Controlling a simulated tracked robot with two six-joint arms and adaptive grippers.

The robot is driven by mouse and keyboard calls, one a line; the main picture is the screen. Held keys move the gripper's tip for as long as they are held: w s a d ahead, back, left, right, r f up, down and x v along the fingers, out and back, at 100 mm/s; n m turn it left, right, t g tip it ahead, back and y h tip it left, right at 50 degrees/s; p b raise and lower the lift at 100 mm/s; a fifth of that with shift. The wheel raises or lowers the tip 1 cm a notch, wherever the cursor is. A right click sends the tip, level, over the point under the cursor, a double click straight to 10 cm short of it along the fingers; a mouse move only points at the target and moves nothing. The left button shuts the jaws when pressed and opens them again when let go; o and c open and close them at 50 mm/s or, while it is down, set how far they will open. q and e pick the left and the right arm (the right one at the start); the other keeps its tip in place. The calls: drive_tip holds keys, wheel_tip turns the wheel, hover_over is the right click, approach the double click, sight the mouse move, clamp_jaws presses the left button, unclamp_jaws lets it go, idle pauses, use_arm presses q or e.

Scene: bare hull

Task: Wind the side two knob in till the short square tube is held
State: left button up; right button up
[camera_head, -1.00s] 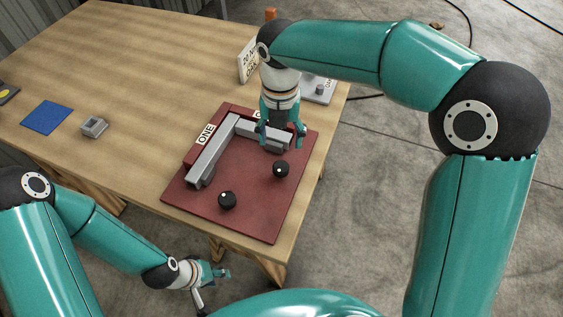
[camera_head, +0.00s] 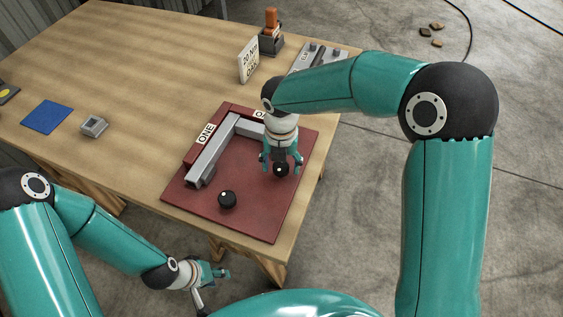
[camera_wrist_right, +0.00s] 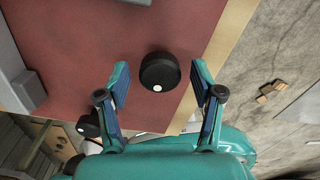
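On a dark red board (camera_head: 240,215), grey square-section bars (camera_head: 212,155) form a corner, one along the side labelled ONE, the other along the back under a partly hidden label. I cannot tell which piece is the short square tube. Two black knobs with white dots stand on the board: the front knob (camera_head: 228,199) is free, the right knob (camera_head: 281,170) is between my right gripper's fingers (camera_head: 281,163). In the right wrist view the fingers (camera_wrist_right: 162,84) are open on both sides of that knob (camera_wrist_right: 160,72), with gaps. My left gripper (camera_head: 217,272) hangs empty off the table's front edge, apparently open.
A small grey block (camera_head: 94,126) and a blue mat (camera_head: 46,117) lie on the table's left. A white sign (camera_head: 249,60), an orange item on a dark stand (camera_head: 271,35) and a grey plate with knobs (camera_head: 318,58) stand at the back right. The table's middle is clear.

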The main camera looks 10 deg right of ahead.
drive_tip(key=c, duration=1)
drive_tip(key=shift+c, duration=0.2)
